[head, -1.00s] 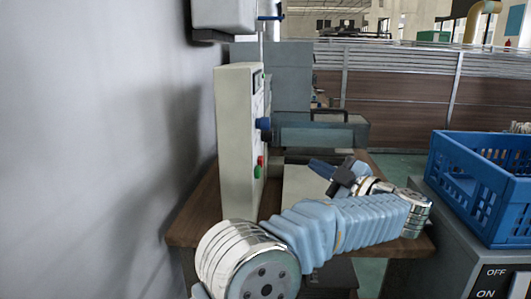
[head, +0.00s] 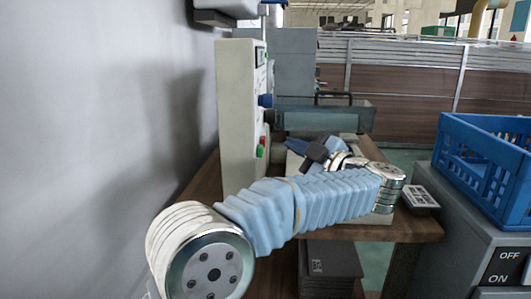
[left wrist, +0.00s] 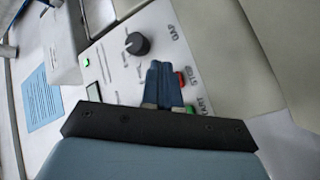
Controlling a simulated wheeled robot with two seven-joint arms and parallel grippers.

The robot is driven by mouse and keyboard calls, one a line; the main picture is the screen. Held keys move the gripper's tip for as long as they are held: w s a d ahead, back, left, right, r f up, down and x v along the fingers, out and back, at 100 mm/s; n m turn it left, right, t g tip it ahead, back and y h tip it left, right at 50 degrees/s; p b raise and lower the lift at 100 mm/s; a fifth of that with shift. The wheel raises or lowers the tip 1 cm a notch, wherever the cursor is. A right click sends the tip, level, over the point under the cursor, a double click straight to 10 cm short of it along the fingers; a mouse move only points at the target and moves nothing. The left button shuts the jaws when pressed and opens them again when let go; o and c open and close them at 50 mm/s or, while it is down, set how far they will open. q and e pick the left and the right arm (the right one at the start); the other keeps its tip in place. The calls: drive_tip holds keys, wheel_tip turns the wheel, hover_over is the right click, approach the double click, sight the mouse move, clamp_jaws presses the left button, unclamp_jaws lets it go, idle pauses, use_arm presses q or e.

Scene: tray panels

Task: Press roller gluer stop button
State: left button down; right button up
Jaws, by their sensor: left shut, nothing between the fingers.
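The gluer's control panel (head: 238,120) stands upright at left centre in the head view. My left gripper (head: 296,146) is shut and empty, to the right of the buttons and pointing toward the panel. In the left wrist view, the closed blue fingertips (left wrist: 160,66) lie beside the red stop button (left wrist: 181,78), partly overlapping the panel face. The green start button (left wrist: 190,109) and dark knob (left wrist: 137,43) also show there. I cannot tell contact. My right gripper is out of view.
A wooden table (head: 410,228) lies under the arm and panel. A blue crate (head: 485,165) stands on a grey cabinet at right, with an ON/OFF switch (head: 507,265). A grey wall (head: 100,120) fills the left side.

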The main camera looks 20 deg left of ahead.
sight(263, 142)
use_arm(q)
drive_tip(key=shift+s+a+b, duration=0.15)
drive_tip(key=shift+s+a, duration=0.05)
drive_tip(key=shift+a, duration=0.4)
drive_tip(key=shift+s+a+b, duration=0.15)
drive_tip(key=shift+a, duration=0.6)
idle(1.1)
drive_tip(key=shift+s+a, duration=0.15)
drive_tip(key=shift+a, duration=0.15)
drive_tip(key=shift+s+a, duration=0.1)
drive_tip(key=shift+a, duration=0.35)
idle(0.6)
drive_tip(key=shift+d, duration=0.1)
drive_tip(key=shift+w+d, duration=0.2)
drive_tip(key=shift+d, duration=0.55)
drive_tip(key=shift+d+p, duration=0.1)
drive_tip(key=shift+p, duration=0.2)
